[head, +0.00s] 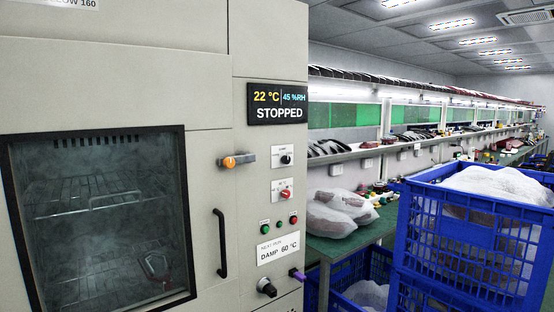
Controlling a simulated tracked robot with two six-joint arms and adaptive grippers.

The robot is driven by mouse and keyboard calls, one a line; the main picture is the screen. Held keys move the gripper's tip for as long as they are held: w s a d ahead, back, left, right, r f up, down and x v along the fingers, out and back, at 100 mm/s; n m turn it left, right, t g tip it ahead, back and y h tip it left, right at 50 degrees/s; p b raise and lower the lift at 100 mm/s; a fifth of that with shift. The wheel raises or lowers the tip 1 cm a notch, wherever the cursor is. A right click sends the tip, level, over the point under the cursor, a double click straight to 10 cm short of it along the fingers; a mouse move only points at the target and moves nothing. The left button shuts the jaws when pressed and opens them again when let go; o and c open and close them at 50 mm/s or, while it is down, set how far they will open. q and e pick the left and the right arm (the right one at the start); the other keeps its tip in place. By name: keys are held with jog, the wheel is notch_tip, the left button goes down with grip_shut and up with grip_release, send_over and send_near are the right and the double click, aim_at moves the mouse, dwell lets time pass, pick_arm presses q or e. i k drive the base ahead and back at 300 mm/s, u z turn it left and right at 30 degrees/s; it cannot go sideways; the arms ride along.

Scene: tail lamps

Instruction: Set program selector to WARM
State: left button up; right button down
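A climate chamber (207,100) fills the left half of the head view. Its display (277,104) reads 22 °C, 45 %RH, STOPPED. A white card (278,248) reads NEXT RUN, DAMP 60 °C. Below it is a large black knob (267,287); its markings are cut off at the bottom edge. Higher up are a small black knob (286,160) and a red knob (285,195) on white plates. Their lettering is too small to read, so I cannot tell for certain which knob is the program selector. Neither of my grippers is in view.
The chamber's glass door (100,220) is shut, with a black handle (220,243). An orange-knobbed latch (230,162) and a purple-tipped lever (298,274) stick out. Blue crates (470,240) with wrapped parts stand right, beside a green bench (350,242).

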aim_at(285, 159)
jog(key=z, duration=0.4)
jog(key=i, duration=1.45)
jog(key=u, duration=0.85)
jog(key=k, duration=0.95)
jog(key=u, duration=0.15)
jog(key=i, duration=0.5)
jog(key=u, duration=0.05)
